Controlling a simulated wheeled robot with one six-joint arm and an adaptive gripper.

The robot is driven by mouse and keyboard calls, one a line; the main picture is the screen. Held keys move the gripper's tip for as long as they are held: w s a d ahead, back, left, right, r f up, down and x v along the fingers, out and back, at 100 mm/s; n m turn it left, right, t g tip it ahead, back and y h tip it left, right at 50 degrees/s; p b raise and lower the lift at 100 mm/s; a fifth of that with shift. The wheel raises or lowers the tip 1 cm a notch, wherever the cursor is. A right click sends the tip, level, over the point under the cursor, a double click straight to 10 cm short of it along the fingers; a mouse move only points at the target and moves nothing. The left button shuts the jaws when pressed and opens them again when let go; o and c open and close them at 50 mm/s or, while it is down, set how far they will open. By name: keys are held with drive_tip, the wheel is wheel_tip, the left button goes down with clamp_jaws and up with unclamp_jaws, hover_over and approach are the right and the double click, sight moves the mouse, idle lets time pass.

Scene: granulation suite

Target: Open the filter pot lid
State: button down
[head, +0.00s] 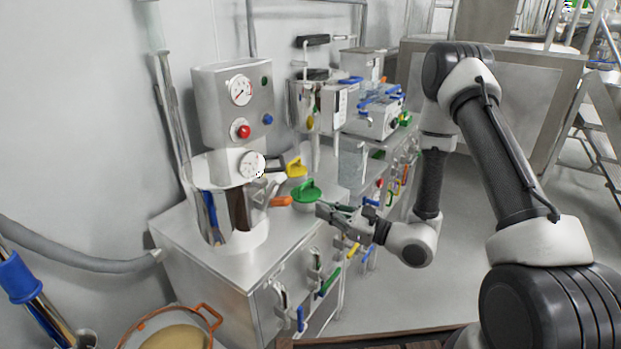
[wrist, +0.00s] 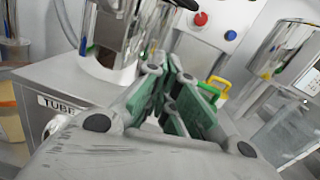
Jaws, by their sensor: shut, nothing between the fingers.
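I cannot tell for sure which vessel is the filter pot. On the steel cabinet top, a small pot has a lid with a green handle (head: 308,190). Just behind it is a pot with a yellow handle (head: 296,168). Both handles look closed down. My gripper (head: 322,210) is just in front of and right of the green-handled lid, apart from it as far as I can see. In the wrist view, my gripper (wrist: 172,72) has its fingers together and holds nothing. The yellow handle (wrist: 218,86) shows beyond the right finger, partly hidden.

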drive_tip(key=w+a+r, duration=0.6)
drive_tip(key=a, duration=0.2)
drive_tip(key=shift+w+a+t, duration=0.25)
drive_tip(key=shift+w+t, duration=0.05)
drive_tip(key=shift+w, duration=0.05)
